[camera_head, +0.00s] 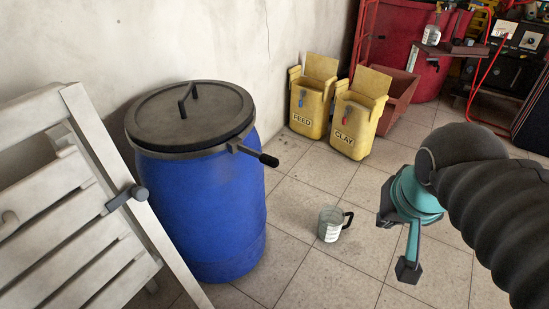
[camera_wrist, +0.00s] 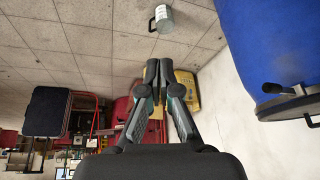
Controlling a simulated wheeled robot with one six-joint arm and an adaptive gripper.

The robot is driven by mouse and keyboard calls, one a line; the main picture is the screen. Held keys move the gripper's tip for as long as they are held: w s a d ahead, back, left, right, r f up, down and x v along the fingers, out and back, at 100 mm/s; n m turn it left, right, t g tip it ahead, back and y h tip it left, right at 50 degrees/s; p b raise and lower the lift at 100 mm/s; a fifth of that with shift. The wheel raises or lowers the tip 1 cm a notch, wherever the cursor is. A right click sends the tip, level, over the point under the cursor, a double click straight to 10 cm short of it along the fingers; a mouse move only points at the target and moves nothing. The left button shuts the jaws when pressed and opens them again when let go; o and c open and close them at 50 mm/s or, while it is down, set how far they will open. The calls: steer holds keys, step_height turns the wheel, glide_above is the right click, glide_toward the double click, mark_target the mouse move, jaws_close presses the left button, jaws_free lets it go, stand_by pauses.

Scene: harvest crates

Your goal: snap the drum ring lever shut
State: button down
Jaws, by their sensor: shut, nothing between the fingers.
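A blue drum (camera_head: 205,210) stands on the tiled floor at the left, with a dark grey lid (camera_head: 190,115) that has a black handle on top. A grey ring runs round the lid's edge. The ring lever (camera_head: 262,156), with a black grip, sticks out from the ring at the drum's right side, away from the wall of the drum. In the wrist view the drum (camera_wrist: 285,40) is at the upper right, with the lever (camera_wrist: 278,89) pointing left. My gripper (camera_wrist: 158,66) is shut and empty; in the head view it is right of the drum, well apart from the lever.
A metal jug (camera_head: 330,223) stands on the floor between drum and gripper. A slatted white wooden panel (camera_head: 75,200) leans close at the drum's left. Yellow FEED (camera_head: 309,105) and CLAY (camera_head: 356,118) bins stand behind. Open floor lies right of the drum.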

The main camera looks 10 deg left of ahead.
mark_target(256, 155)
steer(key=w+a+r+m+h, duration=0.1)
steer(key=w+a+r, duration=0.1)
steer(key=a, duration=0.7)
steer(key=w+a+r+m, duration=0.2)
steer(key=a, duration=0.7)
steer(key=w+a+r+m+h, duration=0.1)
steer(key=a+r, duration=0.2)
steer(key=a, duration=0.7)
steer(key=w+d+f, duration=0.3)
steer(key=w+f, duration=0.4)
steer(key=f, duration=0.2)
steer(key=shift+w+d+f+g, duration=0.15)
steer(key=shift+w+d+g, duration=0.1)
steer(key=shift+g, duration=0.15)
steer(key=shift+n, duration=0.3)
